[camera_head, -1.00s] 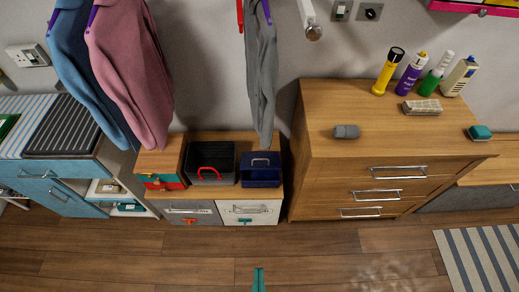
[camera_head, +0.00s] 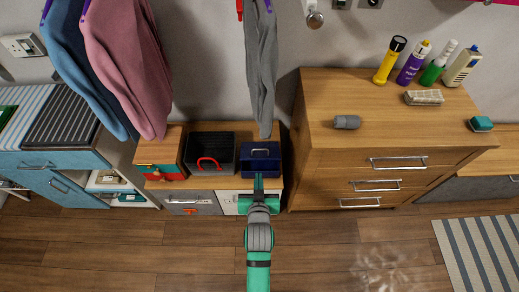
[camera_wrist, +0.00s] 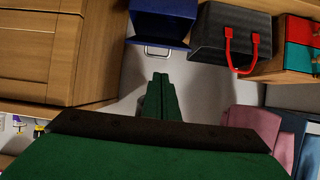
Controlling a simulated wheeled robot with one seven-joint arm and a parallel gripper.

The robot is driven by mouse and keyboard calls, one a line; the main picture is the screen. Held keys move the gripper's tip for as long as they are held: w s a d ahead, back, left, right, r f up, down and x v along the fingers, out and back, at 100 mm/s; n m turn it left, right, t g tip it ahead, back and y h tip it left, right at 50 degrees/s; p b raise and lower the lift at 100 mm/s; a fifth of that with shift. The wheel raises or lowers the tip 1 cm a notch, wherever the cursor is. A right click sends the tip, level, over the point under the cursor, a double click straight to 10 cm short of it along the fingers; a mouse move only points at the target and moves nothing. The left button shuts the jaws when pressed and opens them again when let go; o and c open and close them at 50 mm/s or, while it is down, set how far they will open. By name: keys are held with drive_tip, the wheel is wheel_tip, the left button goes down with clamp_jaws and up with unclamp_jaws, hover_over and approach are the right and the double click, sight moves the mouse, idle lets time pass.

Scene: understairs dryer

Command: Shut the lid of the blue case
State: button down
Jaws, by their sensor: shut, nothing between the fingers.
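The blue case (camera_head: 260,158) sits on the low wooden unit, to the right of a dark grey case, with its handle showing in the head view. How far its lid stands open is hard to tell at this size. The blue case also shows at the top of the wrist view (camera_wrist: 163,24), partly cut off by the frame edge. My gripper (camera_head: 259,181) is shut and empty, its fingers pointing at the case from the front. In the wrist view the closed green fingers (camera_wrist: 160,82) appear apart from the case.
A dark grey case (camera_head: 209,155) with a red handle stands close on the left. Drawers (camera_head: 193,203) lie below the cases. A taller wooden chest (camera_head: 390,140) stands close on the right. Grey trousers (camera_head: 262,70) hang above the blue case. The floor in front is clear.

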drive_tip(key=w+r, duration=0.3)
drive_tip(key=w, duration=0.7)
hover_over(259, 156)
drive_tip(key=shift+g, duration=0.4)
wheel_tip(259, 156, down, 7)
drive_tip(key=shift+w+d+f, duration=0.1)
drive_tip(key=shift+s+f, duration=0.25)
drive_tip(key=shift+f, duration=0.6)
